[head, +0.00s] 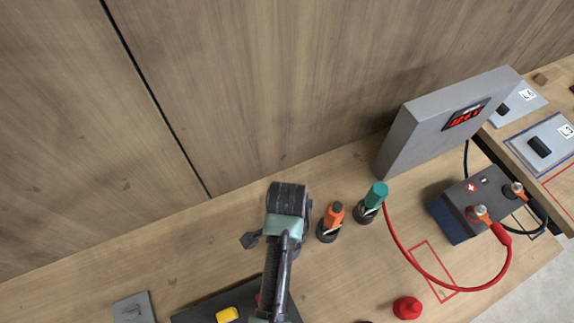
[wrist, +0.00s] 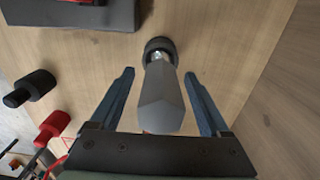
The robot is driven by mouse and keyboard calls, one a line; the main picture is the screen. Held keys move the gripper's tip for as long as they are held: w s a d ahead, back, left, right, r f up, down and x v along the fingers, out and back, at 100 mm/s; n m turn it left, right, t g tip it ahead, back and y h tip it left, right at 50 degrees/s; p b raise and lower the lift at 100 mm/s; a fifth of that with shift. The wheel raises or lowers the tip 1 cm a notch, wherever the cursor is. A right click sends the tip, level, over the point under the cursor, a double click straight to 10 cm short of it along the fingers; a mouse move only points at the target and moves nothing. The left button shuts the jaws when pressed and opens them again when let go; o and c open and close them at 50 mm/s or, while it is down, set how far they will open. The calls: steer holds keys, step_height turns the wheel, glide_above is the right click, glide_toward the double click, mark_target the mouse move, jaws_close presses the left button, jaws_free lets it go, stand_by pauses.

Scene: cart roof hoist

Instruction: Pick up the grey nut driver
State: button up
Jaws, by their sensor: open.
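The grey nut driver (wrist: 162,98) shows in the wrist view, its faceted grey handle pointing toward the camera. Its far end, with a bit of metal shank, sits at a round black holder (wrist: 160,46) on the wooden bench. My gripper (wrist: 160,73) is open, with one blue finger on each side of the handle. A gap shows between each finger and the handle. In the head view my arm covers the area, and I cannot make out the grey nut driver or the fingertips there.
Orange-handled (head: 333,216) and teal-handled (head: 375,197) tools stand in black holders right of my arm. A dark tray (head: 196,315) lies at the front. A grey display box (head: 420,140), battery (head: 462,212) and red cable (head: 400,245) are right. A wooden wall (head: 250,90) rises behind.

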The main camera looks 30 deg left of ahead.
steer(key=shift+f, duration=1.05)
jaws_close()
stand_by(0.6)
